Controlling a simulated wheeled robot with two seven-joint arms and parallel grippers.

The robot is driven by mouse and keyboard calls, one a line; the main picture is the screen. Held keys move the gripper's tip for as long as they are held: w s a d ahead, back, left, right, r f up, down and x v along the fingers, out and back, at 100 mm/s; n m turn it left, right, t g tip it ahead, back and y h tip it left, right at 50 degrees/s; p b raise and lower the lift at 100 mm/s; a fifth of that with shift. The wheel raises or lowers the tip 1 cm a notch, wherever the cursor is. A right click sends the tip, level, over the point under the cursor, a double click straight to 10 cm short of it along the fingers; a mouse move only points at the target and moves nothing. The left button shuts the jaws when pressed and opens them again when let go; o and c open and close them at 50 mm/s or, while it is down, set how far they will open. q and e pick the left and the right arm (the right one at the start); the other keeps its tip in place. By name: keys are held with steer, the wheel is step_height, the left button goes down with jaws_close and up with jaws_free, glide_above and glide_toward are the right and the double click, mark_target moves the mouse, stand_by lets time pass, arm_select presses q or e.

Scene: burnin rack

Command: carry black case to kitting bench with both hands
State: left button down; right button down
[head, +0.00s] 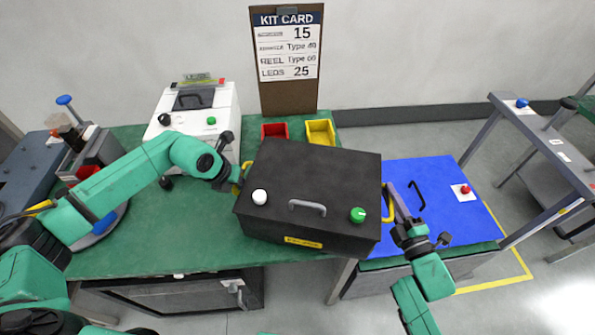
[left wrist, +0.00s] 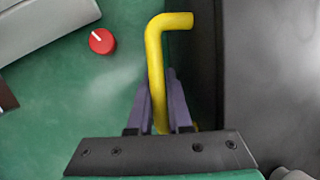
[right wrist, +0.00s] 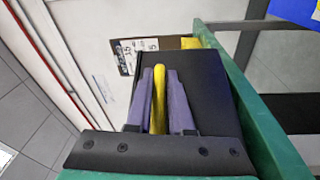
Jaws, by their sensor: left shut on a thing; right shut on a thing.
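The black case (head: 318,172) has a grey top handle, a white knob, a green knob and a yellow label on its front. It is over the right part of the green bench (head: 180,240), its right end reaching past the bench edge; I cannot tell whether it touches the bench. My left gripper (head: 236,180) is shut on the yellow handle at the case's left end, also seen in the left wrist view (left wrist: 155,70). My right gripper (head: 393,205) is shut on the yellow handle at the right end, also seen in the right wrist view (right wrist: 159,95).
A blue-topped surface (head: 445,225) with a red button stands right of the bench. Red (head: 275,131) and yellow (head: 320,131) bins sit behind the case. A kit card board (head: 288,60) stands at the back. A white machine (head: 195,115) is on the bench. A grey rack (head: 545,140) stands far right.

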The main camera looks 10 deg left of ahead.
arm_select(q)
steer(key=shift+f+b, duration=0.35)
steer(key=shift+f, duration=0.3)
arm_select(e)
steer(key=shift+f, duration=0.55)
arm_select(q)
steer(key=c, duration=1.2)
jaws_free()
steer(key=shift+f, duration=0.1)
arm_select(e)
steer(key=c, duration=1.2)
jaws_free()
steer(key=shift+f, duration=0.15)
arm_select(q)
steer(key=o, duration=0.4)
steer(key=shift+c, duration=0.2)
arm_select(e)
steer(key=o, duration=0.4)
steer(key=shift+a, duration=0.15)
steer(key=shift+s, duration=0.15)
arm_select(q)
steer(key=v, duration=1.2)
arm_select(e)
steer(key=v, duration=1.2)
